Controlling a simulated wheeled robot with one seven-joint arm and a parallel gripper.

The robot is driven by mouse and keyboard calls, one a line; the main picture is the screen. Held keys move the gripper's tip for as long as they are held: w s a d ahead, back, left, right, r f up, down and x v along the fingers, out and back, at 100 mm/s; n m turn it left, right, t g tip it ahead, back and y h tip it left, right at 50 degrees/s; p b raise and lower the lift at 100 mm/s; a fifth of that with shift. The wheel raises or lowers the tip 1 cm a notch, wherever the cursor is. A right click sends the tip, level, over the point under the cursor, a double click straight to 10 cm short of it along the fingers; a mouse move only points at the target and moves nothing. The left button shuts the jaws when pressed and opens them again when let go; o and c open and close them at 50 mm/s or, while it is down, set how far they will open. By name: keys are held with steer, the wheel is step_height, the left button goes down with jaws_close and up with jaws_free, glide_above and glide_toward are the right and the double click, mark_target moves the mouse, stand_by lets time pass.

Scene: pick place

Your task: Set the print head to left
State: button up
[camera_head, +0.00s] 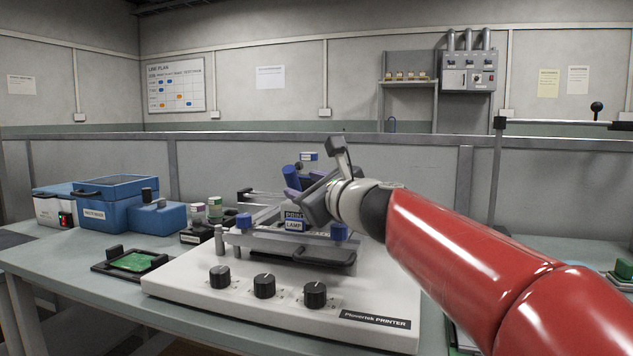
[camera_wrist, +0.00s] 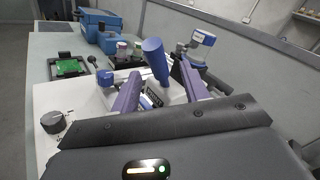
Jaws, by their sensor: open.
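The white printer (camera_head: 180,285) stands on the bench with a rail carriage on top. A blue upright handle (camera_head: 290,177), which looks like the print head's grip, rises behind the block labelled PRINT LAMP (camera_head: 293,221). In the wrist view the blue handle (camera_wrist: 155,58) leans slightly left above the labelled block. My gripper (camera_wrist: 160,76) is open, its two purple fingers on either side of the handle, apparently without pinching it. In the head view my gripper (camera_head: 304,183) comes in from the right, and my wrist hides the right part of the carriage.
Black knobs (camera_head: 264,286) line the printer's front. A green board in a black frame (camera_head: 132,262) lies to the left. Blue boxes (camera_head: 106,205) and small jars (camera_head: 214,206) stand farther back. A low partition (camera_head: 230,160) runs behind the bench.

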mark_target(288, 181)
steer(key=p+x, duration=0.1)
steer(key=x, duration=0.6)
steer(key=shift+a, duration=0.15)
steer(key=shift+c, duration=0.5)
jaws_close()
